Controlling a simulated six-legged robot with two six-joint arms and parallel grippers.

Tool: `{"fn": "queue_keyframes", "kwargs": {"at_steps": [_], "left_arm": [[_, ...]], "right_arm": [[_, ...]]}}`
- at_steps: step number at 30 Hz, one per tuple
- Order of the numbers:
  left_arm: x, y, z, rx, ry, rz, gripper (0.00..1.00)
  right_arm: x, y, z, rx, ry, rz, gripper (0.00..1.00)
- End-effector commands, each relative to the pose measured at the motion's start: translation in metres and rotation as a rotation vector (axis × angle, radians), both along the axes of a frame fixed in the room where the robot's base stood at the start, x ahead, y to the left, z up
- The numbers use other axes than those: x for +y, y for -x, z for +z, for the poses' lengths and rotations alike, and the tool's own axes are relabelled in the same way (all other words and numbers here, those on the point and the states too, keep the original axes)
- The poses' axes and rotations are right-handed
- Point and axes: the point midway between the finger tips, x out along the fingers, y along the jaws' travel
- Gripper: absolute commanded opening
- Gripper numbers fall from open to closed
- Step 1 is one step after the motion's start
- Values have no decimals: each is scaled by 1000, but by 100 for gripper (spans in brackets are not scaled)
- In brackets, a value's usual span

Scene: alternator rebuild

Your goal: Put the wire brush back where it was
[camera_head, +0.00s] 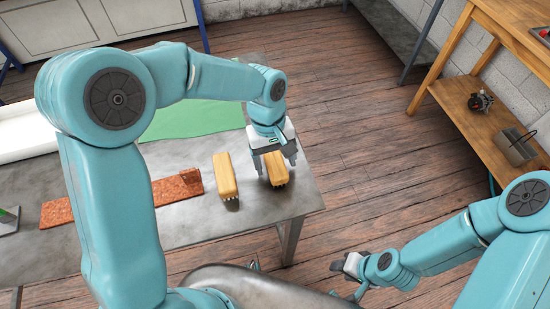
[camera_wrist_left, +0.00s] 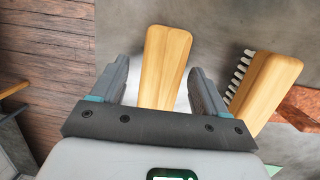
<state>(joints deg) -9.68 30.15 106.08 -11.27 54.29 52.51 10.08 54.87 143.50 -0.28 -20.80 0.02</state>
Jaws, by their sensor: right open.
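Two brushes with yellow wooden bodies and bristles lie side by side near the right end of the metal table. My left gripper (camera_head: 273,159) is over the right-hand brush (camera_head: 275,170). In the left wrist view this brush (camera_wrist_left: 164,62) lies between the two open fingers (camera_wrist_left: 160,68), with a gap on both sides. The other brush (camera_head: 226,178) lies just left of it; its pale bristles show in the left wrist view (camera_wrist_left: 266,85). I cannot tell which is the wire brush. My right gripper (camera_head: 349,268) is open and empty, low at the right, away from the table.
The grey metal table (camera_head: 185,228) also bears a reddish-brown strip (camera_head: 176,189), a green mat (camera_head: 200,119) and a white tray (camera_head: 24,132) at the left. A wooden bench (camera_head: 458,93) with a small machine part (camera_head: 480,101) and a grey container (camera_head: 516,148) stands at the right.

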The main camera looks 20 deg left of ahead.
Motion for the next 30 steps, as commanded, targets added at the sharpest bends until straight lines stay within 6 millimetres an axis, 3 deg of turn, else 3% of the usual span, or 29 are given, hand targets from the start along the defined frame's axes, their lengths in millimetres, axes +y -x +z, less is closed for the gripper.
{"fn": "queue_keyframes", "kwargs": {"at_steps": [9, 21, 30], "left_arm": [[1, -2, 11, -4, 0, 1, 74], [15, -14, 96, -5, 2, 1, 74], [19, -17, 121, 0, 0, 0, 74]], "right_arm": [[0, 0, 3, 0, 0, 0, 43], [0, 0, 6, 0, 0, 0, 43], [0, 0, 8, 0, 0, 0, 43]]}}
